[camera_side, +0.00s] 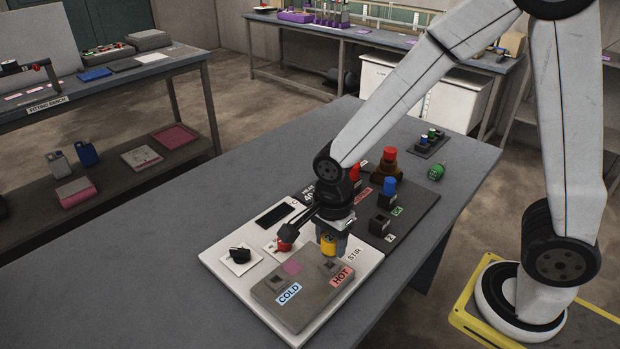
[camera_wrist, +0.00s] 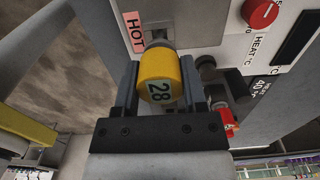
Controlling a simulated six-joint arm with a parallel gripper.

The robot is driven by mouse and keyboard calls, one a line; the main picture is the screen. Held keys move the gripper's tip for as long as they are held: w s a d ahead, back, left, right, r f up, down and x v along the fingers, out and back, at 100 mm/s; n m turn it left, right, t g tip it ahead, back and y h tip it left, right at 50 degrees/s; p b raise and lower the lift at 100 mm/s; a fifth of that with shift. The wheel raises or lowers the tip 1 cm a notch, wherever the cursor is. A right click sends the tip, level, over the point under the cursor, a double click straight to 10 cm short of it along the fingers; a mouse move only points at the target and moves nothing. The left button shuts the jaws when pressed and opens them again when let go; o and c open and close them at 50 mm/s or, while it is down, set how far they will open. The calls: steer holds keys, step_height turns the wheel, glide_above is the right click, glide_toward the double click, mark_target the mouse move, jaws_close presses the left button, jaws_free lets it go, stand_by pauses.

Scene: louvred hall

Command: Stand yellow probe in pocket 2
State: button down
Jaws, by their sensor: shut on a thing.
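The yellow probe (camera_side: 328,243) is held upright between my gripper's fingers. My gripper (camera_side: 331,236) is shut on it, over the hot end of the grey block. In the wrist view the probe's yellow top (camera_wrist: 158,76) shows the number 28, between both fingers. Its lower end points at the block beside the HOT label; I cannot tell whether it is in the hole there. A black socket (camera_side: 380,223) with a label reading 2 stands on the dark pad to the right, and its top opening looks empty.
The grey block (camera_side: 302,309) with COLD and HOT labels lies on the white instrument panel (camera_side: 225,265). A blue-topped piece (camera_side: 389,186) and a red-topped piece (camera_side: 361,156) stand on the dark pad (camera_side: 425,206). A green cylinder (camera_side: 436,172) lies beyond. The left tabletop is clear.

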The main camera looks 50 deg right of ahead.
steer(key=shift+r, duration=3.45)
steer(key=shift+w+d, duration=0.15)
steer(key=shift+d, duration=0.3)
steer(key=w+d+m, duration=0.1)
steer(key=d+m, duration=0.2)
steer(key=d, duration=0.6)
steer(key=r+m, duration=0.1)
steer(key=m, duration=0.2)
glide_above(379, 224)
steer(key=w, duration=0.1)
steer(key=shift+s+d+r, duration=0.1)
steer(key=shift+d+r, duration=0.15)
steer(key=shift+d, duration=0.6)
steer(key=shift+f, duration=0.2)
step_height(379, 224, down, 6)
steer(key=shift+f, duration=0.2)
steer(key=shift+f, duration=2.15)
